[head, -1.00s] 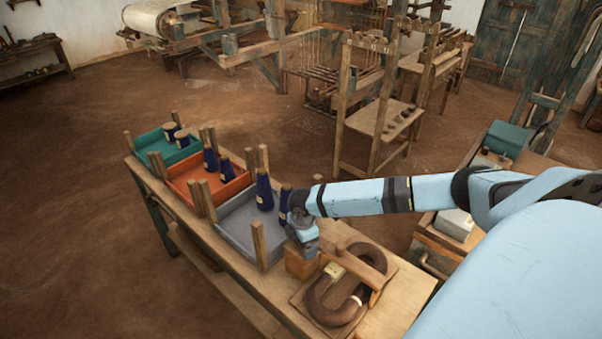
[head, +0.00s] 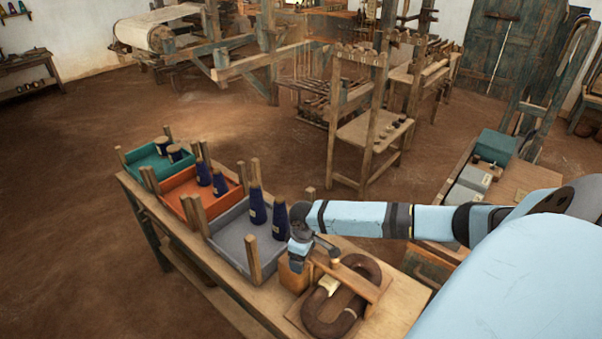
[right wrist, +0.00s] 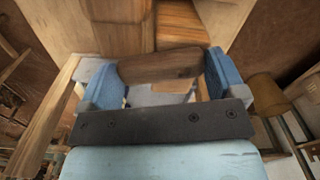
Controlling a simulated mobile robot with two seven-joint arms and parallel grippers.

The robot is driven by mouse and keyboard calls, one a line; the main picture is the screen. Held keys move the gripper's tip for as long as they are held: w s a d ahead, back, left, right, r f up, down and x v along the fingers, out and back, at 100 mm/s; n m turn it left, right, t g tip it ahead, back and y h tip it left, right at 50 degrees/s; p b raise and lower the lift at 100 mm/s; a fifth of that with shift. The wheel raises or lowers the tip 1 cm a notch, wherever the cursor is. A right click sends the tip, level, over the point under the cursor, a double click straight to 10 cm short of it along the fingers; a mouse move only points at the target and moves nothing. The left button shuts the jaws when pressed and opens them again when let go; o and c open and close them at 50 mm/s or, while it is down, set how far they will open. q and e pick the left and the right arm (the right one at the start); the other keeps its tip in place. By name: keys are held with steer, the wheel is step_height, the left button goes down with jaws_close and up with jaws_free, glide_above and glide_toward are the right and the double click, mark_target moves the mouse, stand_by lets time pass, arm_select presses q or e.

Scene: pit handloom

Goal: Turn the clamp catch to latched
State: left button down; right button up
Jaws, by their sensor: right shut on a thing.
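The clamp on the bench has a dark brown U-shaped loop (head: 368,268) on a wooden board, with a wooden bar (head: 350,279) across it and an orange-brown wooden block (head: 293,277) at its left end. My right gripper (head: 299,258) is at that block, beside the grey tray. In the right wrist view, my right gripper (right wrist: 158,72) is shut on a brown wooden piece (right wrist: 160,66) spanning between its blue fingers; it appears to be the clamp catch. The catch's angle is hard to tell in the head view. My left gripper is out of view.
Grey (head: 238,242), orange (head: 188,189) and teal (head: 147,158) trays with dark blue cones and wooden posts stand left of the clamp. The bench top (head: 398,300) right of the clamp is clear. A loom frame (head: 366,130) stands behind.

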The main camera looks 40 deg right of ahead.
steer(key=shift+s+d+m, duration=0.1)
steer(key=shift+s+m, duration=0.1)
steer(key=shift+m, duration=1.3)
steer(key=shift+s, duration=0.1)
steer(key=o, duration=0.6)
steer(key=shift+o, duration=0.2)
steer(key=shift+r, duration=0.15)
